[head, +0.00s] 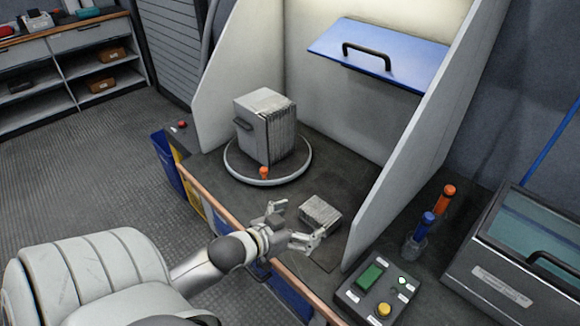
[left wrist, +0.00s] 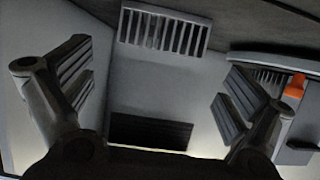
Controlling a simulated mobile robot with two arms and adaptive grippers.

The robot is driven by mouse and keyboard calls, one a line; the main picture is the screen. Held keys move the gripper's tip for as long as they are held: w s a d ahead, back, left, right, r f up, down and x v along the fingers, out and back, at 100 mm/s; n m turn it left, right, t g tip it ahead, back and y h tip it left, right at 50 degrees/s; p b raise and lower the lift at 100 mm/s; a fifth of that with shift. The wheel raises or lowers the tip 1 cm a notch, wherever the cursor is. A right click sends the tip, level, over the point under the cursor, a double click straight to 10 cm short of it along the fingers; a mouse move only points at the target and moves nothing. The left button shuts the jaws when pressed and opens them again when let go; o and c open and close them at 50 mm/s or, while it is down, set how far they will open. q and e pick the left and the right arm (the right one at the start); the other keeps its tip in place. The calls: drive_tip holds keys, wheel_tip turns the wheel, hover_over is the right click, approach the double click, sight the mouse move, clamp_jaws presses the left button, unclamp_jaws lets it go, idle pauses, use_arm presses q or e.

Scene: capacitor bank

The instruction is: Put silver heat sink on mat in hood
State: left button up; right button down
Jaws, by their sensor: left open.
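The silver heat sink (head: 320,212), a small finned block, sits on the dark floor of the hood, right of the turntable. It also shows near the top of the left wrist view (left wrist: 163,32). My left gripper (head: 300,221) is open and empty, just in front of the heat sink. Its two fingers are spread wide in the left wrist view (left wrist: 155,90), and the heat sink lies beyond them, apparently untouched. A darker patch that may be the mat (head: 333,252) lies by the heat sink, partly hidden by the gripper; I cannot make out its outline. My right gripper is not in view.
A large finned grey block (head: 262,128) stands on a round turntable (head: 236,172) with an orange knob (head: 264,172). Hood walls (head: 425,140) rise on both sides, under a raised blue panel (head: 375,62). A control box (head: 377,293) stands outside the right wall.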

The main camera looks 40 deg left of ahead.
use_arm(q)
drive_tip(key=shift+v, duration=1.95)
